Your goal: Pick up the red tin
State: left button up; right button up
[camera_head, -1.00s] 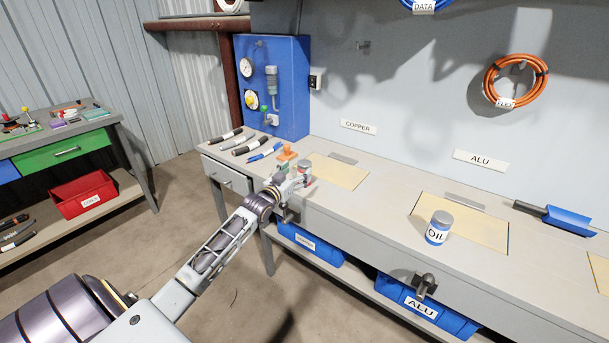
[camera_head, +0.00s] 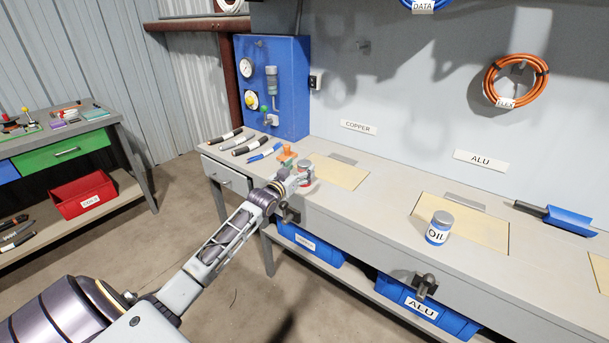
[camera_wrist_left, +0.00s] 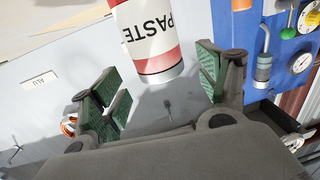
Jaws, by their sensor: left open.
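The red tin (camera_head: 305,164) stands on the left part of the workbench, beside the copper mat, partly hidden behind my left gripper. In the left wrist view the tin (camera_wrist_left: 150,40) shows a white label reading PASTE between red bands, and appears upside down. My left gripper (camera_head: 296,180) is at the tin on its near side. In the left wrist view my left gripper (camera_wrist_left: 157,82) is open, with a green-padded finger on each side of the tin's near end. No contact between pads and tin can be made out. My right gripper is not in view.
An orange-topped item (camera_head: 287,154) stands just behind the gripper. Several cable pieces (camera_head: 248,146) lie to its left. An OIL tin (camera_head: 438,229) stands on the right mat (camera_head: 481,231). A blue scoop (camera_head: 568,220) lies further right. The bench between the mats is clear.

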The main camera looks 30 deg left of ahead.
pick_arm(q)
jog(key=shift+w+a, duration=0.1)
jog(key=shift+w, duration=1.8)
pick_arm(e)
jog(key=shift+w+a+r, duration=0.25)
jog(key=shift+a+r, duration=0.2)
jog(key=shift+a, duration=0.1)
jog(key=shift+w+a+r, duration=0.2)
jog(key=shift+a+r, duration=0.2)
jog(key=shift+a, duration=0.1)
pick_arm(q)
jog(key=shift+c, duration=0.3)
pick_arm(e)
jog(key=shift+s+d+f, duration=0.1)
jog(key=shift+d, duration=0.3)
pick_arm(q)
jog(key=c, duration=1)
jog(key=shift+c, duration=1.1)
jog(key=shift+r, duration=0.1)
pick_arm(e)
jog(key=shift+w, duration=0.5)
